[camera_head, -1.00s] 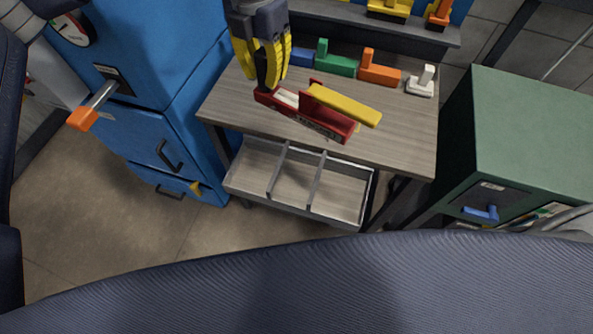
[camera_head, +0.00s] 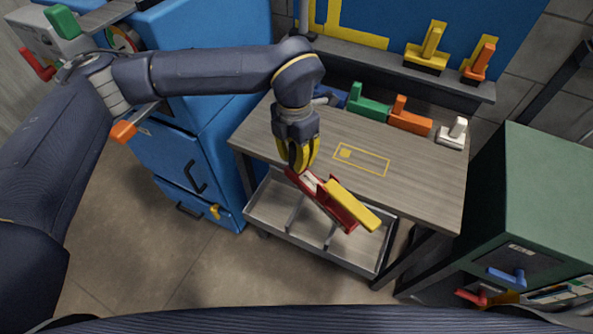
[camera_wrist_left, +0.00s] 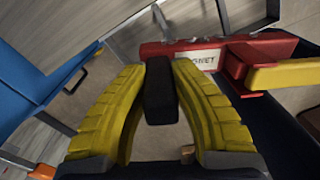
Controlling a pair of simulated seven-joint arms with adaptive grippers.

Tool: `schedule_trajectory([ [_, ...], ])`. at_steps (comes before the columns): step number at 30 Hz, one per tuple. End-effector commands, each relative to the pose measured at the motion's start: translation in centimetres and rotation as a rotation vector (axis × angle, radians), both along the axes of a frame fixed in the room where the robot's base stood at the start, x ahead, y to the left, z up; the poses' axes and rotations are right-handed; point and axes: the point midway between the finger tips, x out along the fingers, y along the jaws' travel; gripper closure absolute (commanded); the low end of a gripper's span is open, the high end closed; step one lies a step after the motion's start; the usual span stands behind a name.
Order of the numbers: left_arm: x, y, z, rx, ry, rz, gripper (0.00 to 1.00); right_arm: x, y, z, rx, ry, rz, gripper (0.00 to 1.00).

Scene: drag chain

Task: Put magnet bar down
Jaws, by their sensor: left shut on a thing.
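The magnet bar is red with a white "MAGNET" label and a yellow arm (camera_head: 353,204); its red body also shows in the left wrist view (camera_wrist_left: 180,48). My left gripper (camera_head: 297,165) is shut on the bar's left end. In the wrist view its yellow fingers (camera_wrist_left: 160,70) close around a black grip (camera_wrist_left: 160,95) at the bar. The bar is held tilted in front of the table's front edge, seen above the divided tray. A yellow rectangle outline (camera_head: 362,160) is marked on the bare tabletop behind it. My right gripper is out of view.
The wooden table (camera_head: 415,180) has blue, green (camera_head: 369,107), orange (camera_head: 410,121) and white (camera_head: 453,133) blocks along its back edge. A divided tray (camera_head: 268,222) is below the front edge. Blue cabinet at left (camera_head: 225,140), green cabinet at right (camera_head: 550,190). The middle tabletop is clear.

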Motion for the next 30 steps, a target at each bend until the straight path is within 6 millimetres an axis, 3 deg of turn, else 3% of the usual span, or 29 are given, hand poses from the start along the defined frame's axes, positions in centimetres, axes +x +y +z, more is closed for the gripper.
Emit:
schedule_trajectory([
  [13, 0.0, 0.0, -2.6, 0.001, 0.001, 0.002, 1.0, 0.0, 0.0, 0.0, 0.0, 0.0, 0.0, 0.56],
  [21, 0.0, 0.0, -5.8, -0.001, 0.001, 0.001, 1.0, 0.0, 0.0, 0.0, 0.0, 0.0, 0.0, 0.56],
  [30, 0.0, 0.0, -6.0, 0.0, -0.001, 0.0, 1.0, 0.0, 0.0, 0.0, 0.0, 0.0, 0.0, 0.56],
])
